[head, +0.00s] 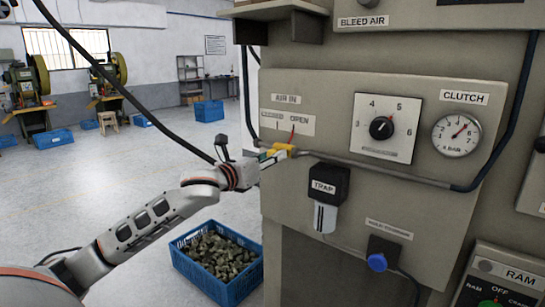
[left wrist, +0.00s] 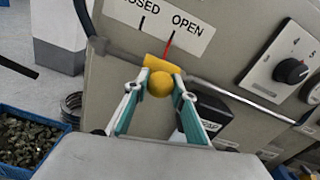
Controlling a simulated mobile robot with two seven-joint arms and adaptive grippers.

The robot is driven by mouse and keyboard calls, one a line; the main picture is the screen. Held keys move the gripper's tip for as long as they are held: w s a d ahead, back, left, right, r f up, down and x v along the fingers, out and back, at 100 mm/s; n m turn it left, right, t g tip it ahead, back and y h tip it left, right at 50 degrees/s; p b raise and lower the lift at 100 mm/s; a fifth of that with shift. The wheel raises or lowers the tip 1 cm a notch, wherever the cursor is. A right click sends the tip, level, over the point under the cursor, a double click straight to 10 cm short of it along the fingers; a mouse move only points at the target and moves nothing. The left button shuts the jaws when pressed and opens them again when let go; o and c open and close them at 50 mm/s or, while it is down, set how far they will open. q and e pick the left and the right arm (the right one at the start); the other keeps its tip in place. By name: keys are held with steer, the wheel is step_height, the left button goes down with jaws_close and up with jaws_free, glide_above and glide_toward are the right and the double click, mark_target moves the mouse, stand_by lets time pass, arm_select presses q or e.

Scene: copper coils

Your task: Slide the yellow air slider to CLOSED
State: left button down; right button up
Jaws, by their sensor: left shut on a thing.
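The yellow air slider (head: 284,149) sits on the thin metal pipe of the machine panel, below the AIR IN plate (head: 287,122). In the left wrist view the slider (left wrist: 159,75) has a round yellow knob at its front, and its body lies just below the red mark by OPEN. The CLOSED mark is to its left. My left gripper (head: 275,153) reaches in from the left. In the left wrist view its two green-edged fingers (left wrist: 159,93) are shut on the knob, one on each side. My right gripper is not in view.
The black TRAP unit (head: 328,184) hangs just right of and below the slider. The clutch dial (head: 382,128) and a gauge (head: 457,134) are further right. A blue crate of scrap (head: 217,262) stands on the floor below my left arm.

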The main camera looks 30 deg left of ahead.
arm_select(q)
steer(key=a+p, duration=0.1)
steer(key=a, duration=0.5)
steer(key=shift+w+a, duration=0.25)
steer(key=shift+a, duration=0.05)
steer(key=shift+r, duration=0.1)
steer(key=c, duration=2)
jaws_free()
steer(key=o, duration=0.3)
steer(key=shift+a, duration=0.2)
steer(key=shift+d, duration=0.15)
steer(key=shift+s+a, duration=0.15)
steer(key=shift+s, duration=1.85)
steer(key=shift+s+a, duration=0.2)
steer(key=shift+s, duration=1.8)
steer(key=shift+s+a, duration=0.15)
steer(key=shift+s, duration=1.85)
